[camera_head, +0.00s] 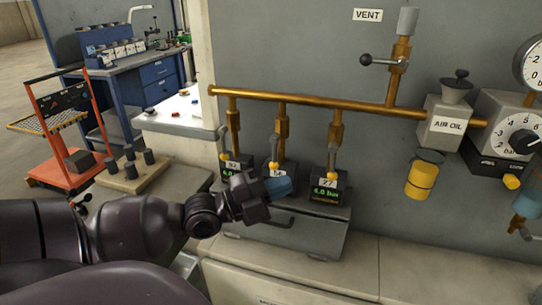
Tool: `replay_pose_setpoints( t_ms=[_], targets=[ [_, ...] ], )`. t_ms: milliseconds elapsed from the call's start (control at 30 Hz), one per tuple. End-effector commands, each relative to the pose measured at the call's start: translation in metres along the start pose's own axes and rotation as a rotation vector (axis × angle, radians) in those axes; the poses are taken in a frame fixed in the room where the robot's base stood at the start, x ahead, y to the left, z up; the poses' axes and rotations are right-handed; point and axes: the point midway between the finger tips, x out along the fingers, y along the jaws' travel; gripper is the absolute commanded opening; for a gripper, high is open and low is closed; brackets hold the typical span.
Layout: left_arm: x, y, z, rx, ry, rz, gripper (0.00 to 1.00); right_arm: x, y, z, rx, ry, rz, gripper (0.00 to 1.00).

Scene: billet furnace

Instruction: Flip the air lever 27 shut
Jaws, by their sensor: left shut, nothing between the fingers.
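The unit labelled 27 (327,192) is the rightmost of three small dark boxes, with a green display that seems to read 6.0 bar. Above it, a brass valve (335,132) hangs from the pipe. My left gripper (284,187) has blue fingertips and is shut and empty. It appears in front of the middle box, left of unit 27, apart from the lever in the picture. My right gripper is out of view.
Similar valves serve units 92 (229,163) and 54 (276,173). A brass pipe (310,99) runs above. A black-knobbed vent lever (382,61), an air-oil box (447,124) and a gauge (520,136) are right. A grey drawer box (290,235) lies below.

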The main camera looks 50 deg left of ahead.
Motion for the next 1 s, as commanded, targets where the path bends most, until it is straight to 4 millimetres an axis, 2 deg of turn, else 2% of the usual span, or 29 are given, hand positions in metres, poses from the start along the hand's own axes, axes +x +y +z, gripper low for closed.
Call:
replay_pose_setpoints(
  t_ms=[100, 300, 733, 867, 1000],
  targets=[
    [-0.012, 0.0, 0.0, 0.001, -0.002, 0.001, 0.0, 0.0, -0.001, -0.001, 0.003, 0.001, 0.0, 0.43],
    [-0.021, -0.001, 0.0, 0.001, 0.0, -0.001, 0.0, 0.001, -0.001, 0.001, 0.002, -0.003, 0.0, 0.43],
    [-0.023, -0.002, -0.001, -0.001, 0.0, -0.002, 0.0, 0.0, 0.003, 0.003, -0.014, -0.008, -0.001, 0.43],
    [-0.022, -0.014, -0.004, -0.006, 0.001, -0.008, 0.0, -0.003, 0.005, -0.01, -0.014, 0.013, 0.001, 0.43],
    [-0.019, -0.039, -0.013, -0.02, -0.001, -0.01, 0.0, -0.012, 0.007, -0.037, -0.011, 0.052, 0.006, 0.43]
  ],
)
